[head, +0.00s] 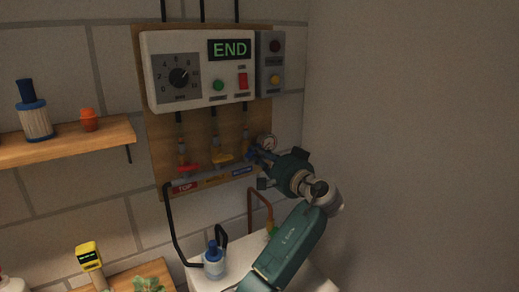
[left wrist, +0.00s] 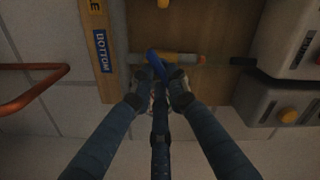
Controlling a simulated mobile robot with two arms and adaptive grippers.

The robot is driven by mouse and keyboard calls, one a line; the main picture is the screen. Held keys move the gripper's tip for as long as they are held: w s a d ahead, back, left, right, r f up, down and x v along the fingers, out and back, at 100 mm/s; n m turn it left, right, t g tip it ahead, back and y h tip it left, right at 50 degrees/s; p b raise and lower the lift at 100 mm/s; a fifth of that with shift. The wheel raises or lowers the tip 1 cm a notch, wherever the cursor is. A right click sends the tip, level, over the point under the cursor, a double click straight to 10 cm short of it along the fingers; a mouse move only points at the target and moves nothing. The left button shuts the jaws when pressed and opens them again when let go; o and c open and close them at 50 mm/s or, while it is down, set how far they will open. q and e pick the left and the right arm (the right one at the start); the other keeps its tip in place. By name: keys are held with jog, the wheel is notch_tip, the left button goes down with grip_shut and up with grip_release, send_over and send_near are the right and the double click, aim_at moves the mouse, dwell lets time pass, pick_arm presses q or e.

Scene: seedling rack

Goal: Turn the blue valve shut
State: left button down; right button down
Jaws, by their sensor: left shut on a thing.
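The blue valve (head: 252,154) is the rightmost of three valves on the pipes of the wooden board, above the "BOTTOM" label. In the left wrist view its blue lever (left wrist: 155,62) slants steeply across its pipe, which runs sideways there. My left gripper (left wrist: 161,83) is shut on the lever, with a fingertip on either side of it. In the head view the left gripper (head: 262,157) covers part of the valve. The right gripper is not in view.
A red valve (head: 188,169) and a yellow valve (head: 222,158) are to the left of the blue one. A gauge (head: 267,142) is close to my gripper. Above is a white control box (head: 200,70) reading "END". A bottle (head: 214,262) stands on the white surface below.

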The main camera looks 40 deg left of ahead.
pick_arm(q)
jog(key=shift+f+m+p, duration=0.1)
jog(key=shift+m+p, duration=2.35)
jog(key=shift+m, duration=0.85)
jog(key=c, duration=1.7)
grip_release()
jog(key=shift+f, duration=0.1)
jog(key=shift+d, duration=0.15)
jog(key=v, duration=1.1)
jog(key=shift+s+d, duration=0.15)
jog(key=shift+d, duration=0.2)
